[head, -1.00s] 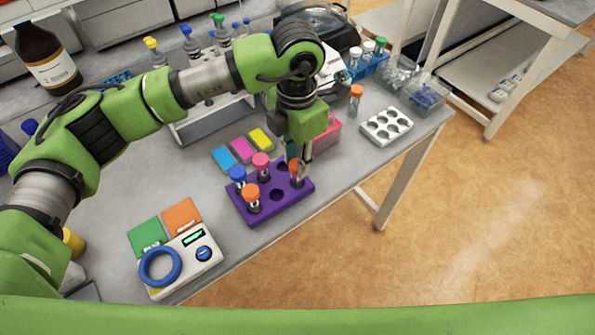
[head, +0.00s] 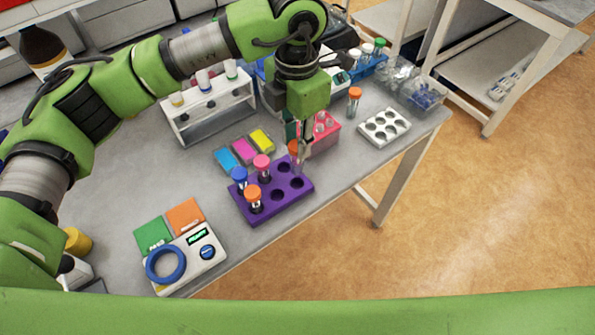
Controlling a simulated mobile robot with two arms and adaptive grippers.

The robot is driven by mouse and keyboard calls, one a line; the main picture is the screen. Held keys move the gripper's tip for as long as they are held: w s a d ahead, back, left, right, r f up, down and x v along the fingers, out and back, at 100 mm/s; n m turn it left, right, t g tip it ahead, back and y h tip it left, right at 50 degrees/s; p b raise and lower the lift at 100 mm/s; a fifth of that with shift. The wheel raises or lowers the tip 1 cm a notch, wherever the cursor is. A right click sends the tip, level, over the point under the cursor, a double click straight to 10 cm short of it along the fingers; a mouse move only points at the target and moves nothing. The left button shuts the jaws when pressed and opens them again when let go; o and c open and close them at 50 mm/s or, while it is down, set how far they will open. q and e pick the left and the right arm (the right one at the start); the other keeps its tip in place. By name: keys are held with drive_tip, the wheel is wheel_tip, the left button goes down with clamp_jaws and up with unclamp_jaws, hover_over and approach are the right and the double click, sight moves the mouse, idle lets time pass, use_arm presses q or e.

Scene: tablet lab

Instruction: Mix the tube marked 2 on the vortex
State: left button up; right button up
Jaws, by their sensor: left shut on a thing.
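My left gripper (head: 304,153) points down and is shut on an orange-capped tube (head: 294,147), held just above the right part of the purple rack (head: 305,189). The rack holds a blue-capped tube (head: 239,175), a pink-capped tube (head: 262,163) and another orange-capped tube (head: 254,195) on its left side; its holes on the right look empty. I cannot read a number on any tube. A white device with a blue ring, display and knob, apparently the vortex (head: 207,261), sits at the front left. My right gripper is not in view.
Green (head: 152,234) and orange (head: 185,215) pads lie behind the device. Coloured blocks (head: 244,150) lie behind the rack. A pink box (head: 325,133), a lone orange-capped tube (head: 354,99) and a white well tray (head: 398,126) stand right. A white bottle rack (head: 213,108) stands behind.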

use_arm(q)
wheel_tip(320, 180, up, 9)
drive_tip(key=p, duration=0.3)
drive_tip(key=shift+f+p, duration=0.2)
drive_tip(key=shift+p, duration=0.15)
